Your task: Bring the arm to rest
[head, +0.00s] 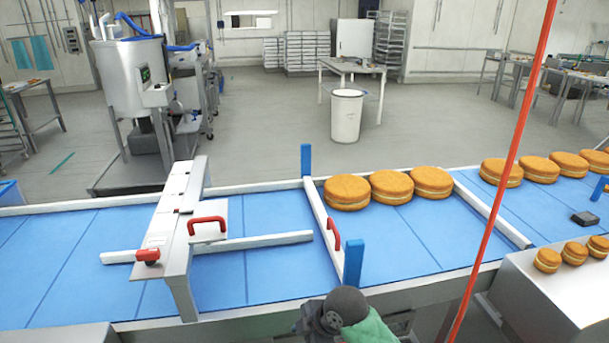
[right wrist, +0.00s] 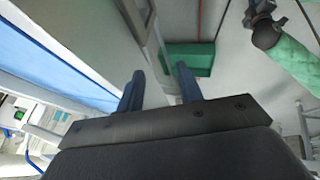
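My right gripper (right wrist: 159,71) shows in the right wrist view, its two dark blue fingers apart with nothing between them. It hangs in free air beside the conveyor, with the floor visible beyond the fingers. In the head view, part of one of my arms, a dark rounded joint and a green sleeve, shows at the bottom edge in front of the conveyor. No gripper shows in the head view. A dark joint and green sleeve of my arm also show at the top right of the right wrist view. My left gripper cannot be made out in either view.
A blue conveyor (head: 80,255) runs across the front, with a metal gate (head: 175,235) and a white crossbar (head: 323,232) over it. Filled rounds (head: 391,187) sit on the belt toward the right. Small rounds (head: 574,253) rest on a metal box (head: 555,295). A red cord (head: 505,172) hangs at right.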

